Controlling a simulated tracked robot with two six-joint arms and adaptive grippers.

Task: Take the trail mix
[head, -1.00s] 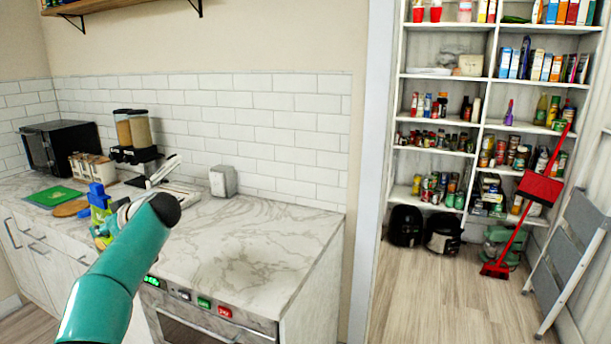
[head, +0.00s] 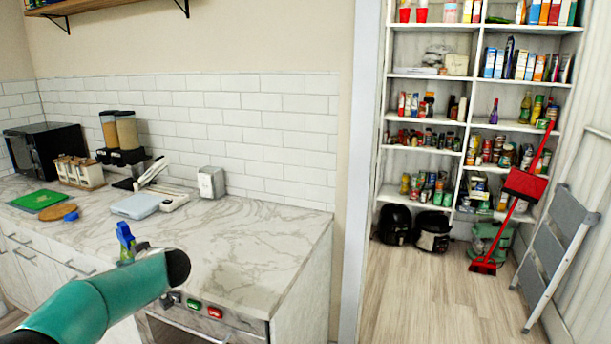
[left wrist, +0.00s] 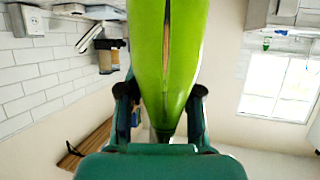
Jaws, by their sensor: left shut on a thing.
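A bright green package (left wrist: 150,50), narrowing to a folded end, fills the middle of the left wrist view. No label can be read, so I cannot confirm that it is the trail mix. My left gripper (left wrist: 162,112) is shut on its narrow end, with a dark finger on each side. In the head view my teal left arm reaches over the counter's front edge and hides most of the gripper. A blue and green thing (head: 126,240) shows just beyond the arm; I cannot tell whether it is the held package. My right gripper is not in view.
The marble counter (head: 245,235) is clear to the right. A pale blue flat item (head: 135,206), cereal dispensers (head: 118,132), a napkin holder (head: 211,182) and a black microwave (head: 48,150) stand behind. Filled pantry shelves (head: 432,127), a red broom (head: 524,185) and a step stool (head: 556,250) are at right.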

